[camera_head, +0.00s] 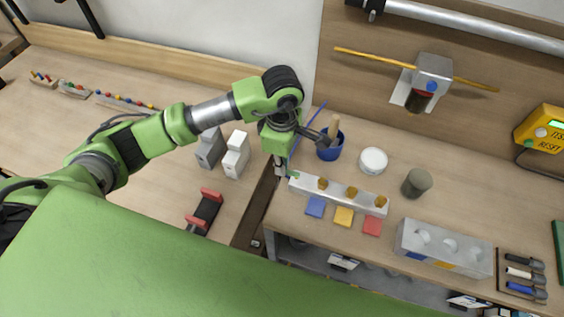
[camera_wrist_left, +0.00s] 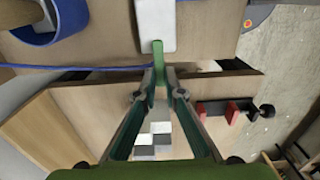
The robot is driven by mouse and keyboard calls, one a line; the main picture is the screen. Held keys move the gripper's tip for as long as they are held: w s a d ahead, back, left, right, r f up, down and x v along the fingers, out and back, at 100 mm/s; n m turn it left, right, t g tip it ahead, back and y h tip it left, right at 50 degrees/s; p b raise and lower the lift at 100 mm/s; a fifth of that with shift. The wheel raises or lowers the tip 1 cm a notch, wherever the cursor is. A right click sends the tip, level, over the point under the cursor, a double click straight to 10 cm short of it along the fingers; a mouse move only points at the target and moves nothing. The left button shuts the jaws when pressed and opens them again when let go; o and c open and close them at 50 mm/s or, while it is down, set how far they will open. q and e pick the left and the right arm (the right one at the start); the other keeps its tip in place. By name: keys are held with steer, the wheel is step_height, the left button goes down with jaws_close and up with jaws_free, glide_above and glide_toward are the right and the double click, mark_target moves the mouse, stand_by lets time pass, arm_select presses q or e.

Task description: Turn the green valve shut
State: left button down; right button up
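The green valve (camera_head: 293,177) is a small lever at the left end of a pale metal block (camera_head: 340,190). In the left wrist view the green lever (camera_wrist_left: 158,48) sticks out from the block's end (camera_wrist_left: 155,22) and runs down between my fingertips. My left gripper (camera_head: 281,170) is at that end of the block, pointing down. In the left wrist view its fingers (camera_wrist_left: 159,75) converge closely on the lever, with its free end between them. The fingers partly hide the lever in the head view. My right gripper is in neither view.
A blue cup (camera_head: 330,150) with a wooden handle stands just behind the block. A white round tin (camera_head: 373,160) and a dark cylinder (camera_head: 416,182) stand to the right. Blue, yellow and red tags (camera_head: 343,217) lie in front. A gap (camera_head: 258,205) separates the two worktops.

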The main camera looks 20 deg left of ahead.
arm_select(q)
steer(key=shift+s+f+n+b, duration=0.15)
steer(key=shift+s+n+b, duration=0.1)
steer(key=shift+n+b, duration=0.75)
steer(key=shift+s+n+b, duration=0.3)
steer(key=shift+n+b, duration=0.45)
steer(key=shift+n, duration=0.05)
steer(key=n+b, duration=0.1)
steer(key=s+n+b, duration=0.1)
steer(key=n, duration=0.1)
steer(key=d+n+b, duration=0.1)
steer(key=n+b, duration=0.1)
steer(key=shift+s, duration=0.3)
steer(key=n+b, duration=0.1)
steer(key=n, duration=0.1)
steer(key=s+d+n+b, duration=0.1)
steer(key=n+b, duration=0.1)
steer(key=shift+d+n, duration=0.2)
steer(key=shift+n, duration=0.2)
steer(key=shift+s+d+r+n+b, duration=0.1)
steer(key=shift+d+n+b, duration=0.2)
steer(key=shift+n, duration=0.45)
steer(key=shift+w+d+r+n+b, duration=0.1)
steer(key=shift+d+n+b, duration=0.2)
steer(key=shift+n, duration=0.5)
steer(key=shift+s+d+n+b, duration=0.15)
steer(key=shift+n+b, duration=0.2)
steer(key=shift+n, duration=0.4)
